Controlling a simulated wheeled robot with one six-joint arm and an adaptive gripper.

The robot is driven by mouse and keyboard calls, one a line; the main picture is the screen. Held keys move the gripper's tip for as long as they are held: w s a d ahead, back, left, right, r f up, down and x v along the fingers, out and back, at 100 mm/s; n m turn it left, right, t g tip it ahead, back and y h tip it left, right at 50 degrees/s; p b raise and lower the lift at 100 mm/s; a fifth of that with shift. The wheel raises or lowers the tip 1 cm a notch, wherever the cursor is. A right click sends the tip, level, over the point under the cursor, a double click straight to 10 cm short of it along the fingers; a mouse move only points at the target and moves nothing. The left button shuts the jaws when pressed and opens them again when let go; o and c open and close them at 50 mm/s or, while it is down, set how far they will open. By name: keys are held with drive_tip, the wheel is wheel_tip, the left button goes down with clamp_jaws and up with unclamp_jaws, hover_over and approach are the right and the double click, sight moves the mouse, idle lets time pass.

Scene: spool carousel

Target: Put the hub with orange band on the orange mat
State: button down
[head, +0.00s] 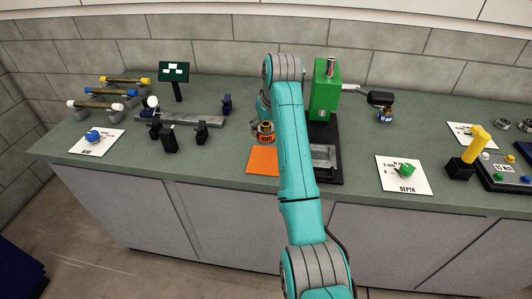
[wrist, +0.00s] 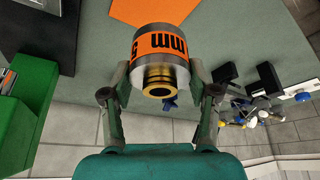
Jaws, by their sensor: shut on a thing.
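The hub with the orange band (wrist: 158,50) is a silver cylinder with a brass end and dark lettering on the band. My gripper (wrist: 160,85) is shut on it, one finger on each side, in the wrist view. In the head view the hub (head: 264,131) is held above the counter, just behind the orange mat (head: 262,161). The orange mat lies flat and bare on the counter, its right edge partly hidden by my arm. A part of the mat (wrist: 152,10) also shows at the top of the wrist view, apart from the hub.
A green press (head: 325,92) on a dark base stands right of my arm. Left are a grey rail fixture (head: 192,118) with black posts, a small screen (head: 174,72) and a rack of rods (head: 112,92). A white DEPTH card (head: 392,184) lies right.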

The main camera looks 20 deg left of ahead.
drive_tip(key=shift+f, duration=4.2)
drive_tip(key=shift+f, duration=0.15)
drive_tip(key=shift+c, duration=1.4)
unclamp_jaws()
drive_tip(key=v, duration=1.2)
drive_tip(key=shift+s, duration=0.1)
